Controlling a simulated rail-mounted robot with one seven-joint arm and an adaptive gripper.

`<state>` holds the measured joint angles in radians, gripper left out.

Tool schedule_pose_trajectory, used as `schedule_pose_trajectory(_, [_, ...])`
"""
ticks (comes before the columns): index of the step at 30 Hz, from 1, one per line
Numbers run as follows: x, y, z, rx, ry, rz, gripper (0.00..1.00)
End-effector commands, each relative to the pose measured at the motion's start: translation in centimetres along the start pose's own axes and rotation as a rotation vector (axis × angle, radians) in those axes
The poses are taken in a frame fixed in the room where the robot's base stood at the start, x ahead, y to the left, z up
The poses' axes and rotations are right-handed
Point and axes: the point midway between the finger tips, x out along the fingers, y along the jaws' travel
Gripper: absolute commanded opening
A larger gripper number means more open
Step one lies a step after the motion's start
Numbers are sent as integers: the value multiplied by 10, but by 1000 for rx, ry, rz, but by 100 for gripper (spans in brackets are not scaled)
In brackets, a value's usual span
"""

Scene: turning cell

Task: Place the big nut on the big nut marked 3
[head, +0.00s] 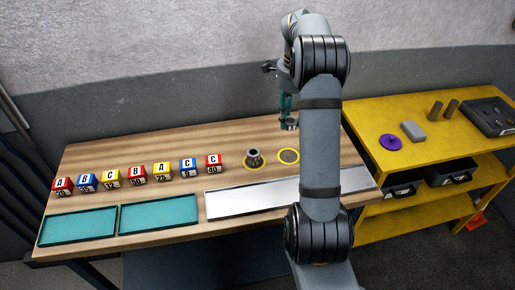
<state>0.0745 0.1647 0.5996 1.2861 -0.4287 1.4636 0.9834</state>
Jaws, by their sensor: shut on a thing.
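My gripper (289,119), with teal fingers, is at the back of the wooden table, right of its middle, and points down. It is shut on a small grey piece (292,126), which looks like the big nut; the fingers partly cover it. A dark grey nut-like piece with a hole in its top (254,157) stands upright inside a yellow ring on the table, in front and to the left of my gripper. A second yellow ring (288,163), around a flat brownish-grey patch, lies in front of my gripper. No number 3 is readable on any piece.
A row of lettered cubes (138,174) stands at left, behind two teal trays (158,214). A silver plate (250,201) lies at the front, partly behind my arm. A yellow bench (385,118) at right holds a purple disc (391,142), a grey block, cylinders and a dark tray.

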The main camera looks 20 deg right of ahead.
Motion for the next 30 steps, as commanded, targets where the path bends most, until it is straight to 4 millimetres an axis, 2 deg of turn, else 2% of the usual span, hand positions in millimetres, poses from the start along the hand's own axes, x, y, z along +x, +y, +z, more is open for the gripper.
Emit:
schedule_pose_trajectory(5, [11, 3, 25, -33, -11, 24, 3])
schedule_pose_trajectory(12, [43, -6, 81, -34, -10, 25, 3])
schedule_pose_trajectory(16, [57, -11, 104, -30, -11, 23, 3])
schedule_pose_trajectory(23, [71, -14, 117, -26, -9, 21, 3])
schedule_pose_trajectory(30, [102, -13, 118, -27, -10, 23, 3])
